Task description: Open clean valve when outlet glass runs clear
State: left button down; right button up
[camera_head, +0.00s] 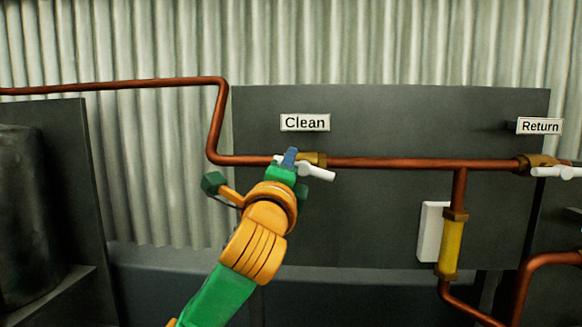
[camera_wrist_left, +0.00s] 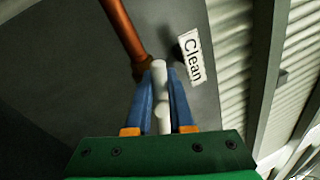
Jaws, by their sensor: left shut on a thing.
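The clean valve has a brass body (camera_head: 314,158) on the copper pipe, under the "Clean" label (camera_head: 305,122). Its white lever handle (camera_head: 318,172) lies roughly along the pipe, tilted slightly down to the right. My left gripper (camera_head: 290,157) is at the handle, shut on it; in the left wrist view the blue fingers stand on both sides of the white handle (camera_wrist_left: 160,88). The outlet glass (camera_head: 451,245) on the lower branch pipe looks yellow. The return valve's white handle (camera_head: 556,172) lies roughly level under the "Return" label (camera_head: 539,126). My right gripper is out of view.
A dark panel (camera_head: 390,120) stands close behind the pipes. A white plate (camera_head: 429,232) is behind the outlet glass. Copper pipe (camera_head: 420,163) runs across between the two valves. A dark drum-like body (camera_head: 25,215) is at the far left.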

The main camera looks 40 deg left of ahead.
pick_arm(q)
jog(key=shift+f+n+g+y+b, duration=0.15)
jog(key=shift+f+n+y+b, duration=0.15)
jog(key=shift+n, duration=0.7)
jog(key=shift+f+n+g+y+b, duration=0.15)
jog(key=shift+n+y+b, duration=0.2)
jog(key=shift+n, duration=0.65)
jog(key=shift+n+y, duration=0.25)
jog(key=shift+n, duration=0.05)
jog(key=c, duration=0.8)
grip_release()
jog(key=shift+s+a, duration=0.1)
jog(key=shift+s+d+f, duration=0.2)
jog(key=shift+s, duration=0.05)
jog(key=b+v, duration=0.3)
jog(key=v, duration=0.3)
jog(key=shift+s, duration=0.25)
